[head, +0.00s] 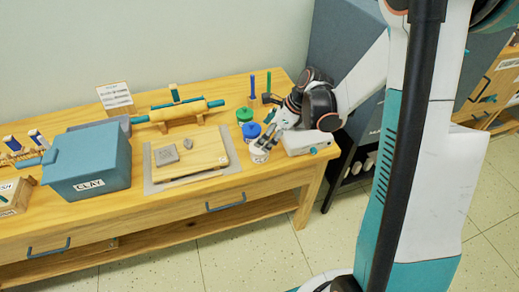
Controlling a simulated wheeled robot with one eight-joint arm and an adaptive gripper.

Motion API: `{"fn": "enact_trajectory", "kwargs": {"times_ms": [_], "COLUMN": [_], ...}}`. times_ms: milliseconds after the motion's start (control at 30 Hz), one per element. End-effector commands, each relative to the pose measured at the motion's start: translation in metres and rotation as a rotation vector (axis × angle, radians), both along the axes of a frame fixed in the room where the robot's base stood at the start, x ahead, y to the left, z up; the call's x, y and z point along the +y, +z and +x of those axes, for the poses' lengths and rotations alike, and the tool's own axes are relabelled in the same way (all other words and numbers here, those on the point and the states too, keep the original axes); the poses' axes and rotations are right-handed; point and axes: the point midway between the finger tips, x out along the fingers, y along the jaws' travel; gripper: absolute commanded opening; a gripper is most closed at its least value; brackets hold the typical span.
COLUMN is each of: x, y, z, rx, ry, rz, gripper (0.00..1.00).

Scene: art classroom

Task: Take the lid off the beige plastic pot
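A small pale pot with dark markings (259,155) stands near the front right of the wooden table. It looks like the beige plastic pot, but it is small and partly covered by my gripper. My gripper (267,141) comes in from the right and points down over the top of this pot. Its fingers are at or just above the pot's top; I cannot tell whether they touch it. The lid is not clearly visible, and I cannot tell whether the fingers are open or shut.
A blue-lidded pot (251,131) and a green-lidded pot (244,115) stand close behind. A white box (308,141) is at right, under my wrist. A wooden board (208,158) with grey lumps lies at left, near a blue clay bin (92,163) and a rolling pin (178,111).

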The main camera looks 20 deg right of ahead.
Motion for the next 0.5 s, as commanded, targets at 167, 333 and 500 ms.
{"fn": "enact_trajectory", "kwargs": {"times_ms": [167,333,500], "x": [0.004,0.010,0.020], "y": [-0.008,-0.026,-0.047], "z": [0.002,0.007,0.013], "rx": [0.000,0.000,-0.001], "ry": [0.001,0.001,0.002], "rz": [0.000,0.000,-0.001], "gripper": [0.82,0.82,0.82]}}
